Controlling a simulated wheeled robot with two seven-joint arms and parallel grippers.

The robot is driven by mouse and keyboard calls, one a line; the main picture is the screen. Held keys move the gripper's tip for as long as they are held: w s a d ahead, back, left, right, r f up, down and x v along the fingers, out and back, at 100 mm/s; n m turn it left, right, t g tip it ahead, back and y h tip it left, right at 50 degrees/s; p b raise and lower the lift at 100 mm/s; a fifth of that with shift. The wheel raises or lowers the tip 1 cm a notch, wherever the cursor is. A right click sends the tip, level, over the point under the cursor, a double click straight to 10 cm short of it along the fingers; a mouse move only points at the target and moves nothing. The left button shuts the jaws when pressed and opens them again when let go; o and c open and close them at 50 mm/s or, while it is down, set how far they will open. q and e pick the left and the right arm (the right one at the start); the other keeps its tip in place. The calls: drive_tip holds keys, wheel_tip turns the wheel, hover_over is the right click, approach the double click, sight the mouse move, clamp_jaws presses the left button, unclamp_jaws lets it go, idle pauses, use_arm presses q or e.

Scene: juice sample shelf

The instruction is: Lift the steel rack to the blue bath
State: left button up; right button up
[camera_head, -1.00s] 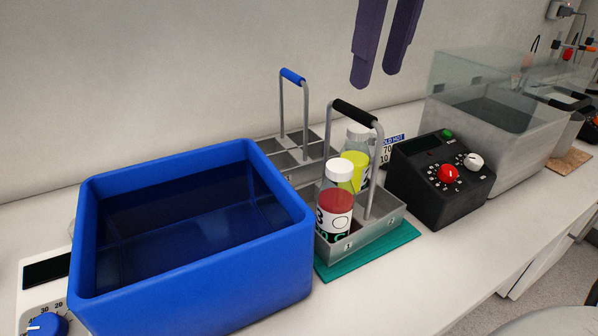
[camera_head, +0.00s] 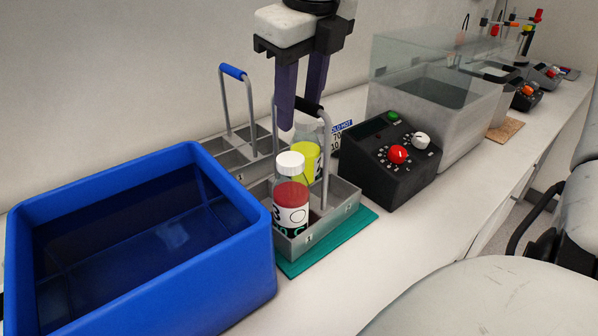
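The steel rack (camera_head: 330,217) stands on a teal mat (camera_head: 350,232). It holds a bottle with a red label (camera_head: 292,198) and a bottle with a yellow label (camera_head: 304,160). Its upright handle has a black grip (camera_head: 309,107). My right gripper (camera_head: 301,108) comes down from above with its purple fingers apart. One finger passes in front of the black grip and the other seems to be behind it; I cannot tell whether they touch it. The blue bath (camera_head: 245,270), holding dark liquid, stands to the left of the rack. My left gripper is not in view.
A second rack with a blue grip (camera_head: 233,72) stands behind, near the wall. A black control box (camera_head: 385,165) with a red knob and a clear-walled tank (camera_head: 440,105) stand to the right. The bench front beside the mat is clear.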

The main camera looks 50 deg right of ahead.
drive_tip(key=shift+c, duration=0.6)
clamp_jaws()
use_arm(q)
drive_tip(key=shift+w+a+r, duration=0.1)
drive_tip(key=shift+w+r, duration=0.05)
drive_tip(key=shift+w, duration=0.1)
use_arm(e)
drive_tip(key=shift+w+r, duration=0.1)
drive_tip(key=shift+r, duration=0.1)
drive_tip(key=shift+r, duration=0.3)
wheel_tip(320, 180, up, 8)
drive_tip(key=shift+p, duration=0.4)
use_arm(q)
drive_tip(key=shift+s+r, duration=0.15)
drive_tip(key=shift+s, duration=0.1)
use_arm(e)
drive_tip(key=shift+r, duration=0.6)
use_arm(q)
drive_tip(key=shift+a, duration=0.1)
